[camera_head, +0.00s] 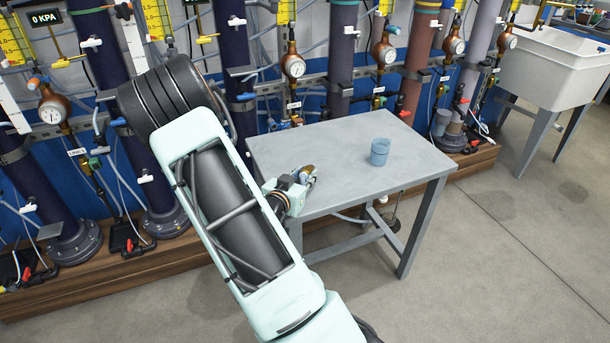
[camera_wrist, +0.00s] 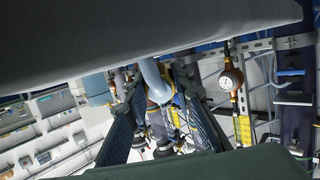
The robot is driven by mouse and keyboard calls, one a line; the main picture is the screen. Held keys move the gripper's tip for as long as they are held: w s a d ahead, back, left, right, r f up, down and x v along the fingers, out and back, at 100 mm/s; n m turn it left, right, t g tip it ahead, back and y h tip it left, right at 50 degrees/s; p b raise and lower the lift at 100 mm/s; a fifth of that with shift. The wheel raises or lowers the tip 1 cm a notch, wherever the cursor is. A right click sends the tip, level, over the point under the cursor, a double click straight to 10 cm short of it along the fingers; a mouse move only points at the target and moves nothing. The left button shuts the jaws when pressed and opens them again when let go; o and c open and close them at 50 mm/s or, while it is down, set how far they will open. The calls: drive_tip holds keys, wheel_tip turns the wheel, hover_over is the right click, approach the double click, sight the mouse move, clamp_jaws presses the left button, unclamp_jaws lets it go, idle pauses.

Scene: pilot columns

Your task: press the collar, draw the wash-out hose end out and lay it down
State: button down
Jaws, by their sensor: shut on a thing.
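My gripper (camera_head: 306,176) is at the left edge of the grey table in the head view, low beside the tabletop. In the wrist view its two dark fingers (camera_wrist: 158,84) stand on either side of a pale blue-grey tube, which looks like the wash-out hose end (camera_wrist: 153,72). The gripper is shut on it. The tube runs up out of sight behind a large grey surface. I cannot make out the collar or the hose's socket in either view. In the head view the gripper and arm hide most of what is held.
The grey table (camera_head: 340,150) carries a blue cup (camera_head: 380,152) and is otherwise bare. Behind it stand tall columns (camera_head: 342,50) with round gauges (camera_head: 293,66), valves and thin tubes. A white sink (camera_head: 550,65) is at the back right. The floor (camera_head: 500,240) at right is clear.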

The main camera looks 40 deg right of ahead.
drive_tip(key=c, duration=1.6)
unclamp_jaws()
drive_tip(key=v, duration=1.2)
